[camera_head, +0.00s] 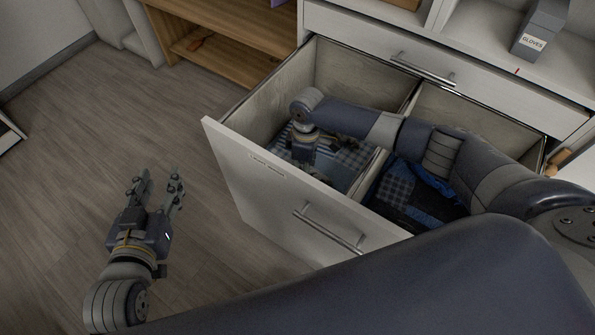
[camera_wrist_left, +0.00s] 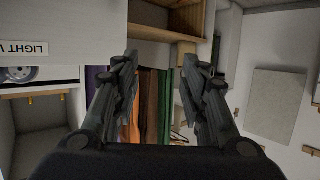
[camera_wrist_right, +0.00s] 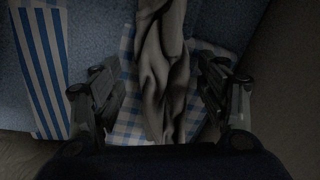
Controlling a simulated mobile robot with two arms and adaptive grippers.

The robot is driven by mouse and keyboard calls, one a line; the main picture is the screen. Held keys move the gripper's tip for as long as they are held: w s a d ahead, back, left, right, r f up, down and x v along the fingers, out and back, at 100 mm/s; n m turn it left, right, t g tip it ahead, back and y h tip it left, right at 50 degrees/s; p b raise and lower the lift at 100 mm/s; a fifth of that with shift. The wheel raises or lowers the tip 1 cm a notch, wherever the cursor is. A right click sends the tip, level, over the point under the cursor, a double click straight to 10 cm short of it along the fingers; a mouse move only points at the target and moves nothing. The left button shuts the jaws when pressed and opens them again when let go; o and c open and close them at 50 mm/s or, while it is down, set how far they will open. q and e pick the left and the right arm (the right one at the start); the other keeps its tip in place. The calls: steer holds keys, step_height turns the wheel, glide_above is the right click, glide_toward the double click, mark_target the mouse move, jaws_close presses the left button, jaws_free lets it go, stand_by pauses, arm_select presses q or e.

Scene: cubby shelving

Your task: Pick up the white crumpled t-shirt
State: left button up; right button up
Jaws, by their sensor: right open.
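A pale grey-white crumpled cloth (camera_wrist_right: 163,85), which looks like the t-shirt, lies in folds in the right wrist view. My right gripper (camera_wrist_right: 162,78) is open, with its fingers on either side of the cloth. I cannot tell whether they touch it. In the head view the right gripper reaches down into the left compartment of the open drawer (camera_head: 250,172), and the arm hides the t-shirt there. My left gripper (camera_head: 158,178) is open and empty over the floor, left of the drawer; its parted fingers also show in the left wrist view (camera_wrist_left: 160,62).
Blue-white checked cloth (camera_wrist_right: 130,125) and a striped cloth (camera_wrist_right: 42,70) lie around the t-shirt. A divider (camera_head: 372,172) separates the right compartment, which holds dark blue clothes (camera_head: 430,185). A gloves box (camera_head: 541,28) stands on the shelf above. The floor at left is clear.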

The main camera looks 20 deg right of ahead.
arm_select(q)
steer(key=shift+s+a+f, duration=0.1)
steer(key=shift+s+f, duration=0.05)
steer(key=shift+f, duration=0.2)
arm_select(e)
steer(key=shift+f, duration=0.1)
arm_select(q)
steer(key=shift+s+f+g, duration=0.3)
steer(key=shift+f, duration=0.1)
steer(key=shift+a+f, duration=0.1)
arm_select(e)
steer(key=shift+f, duration=0.1)
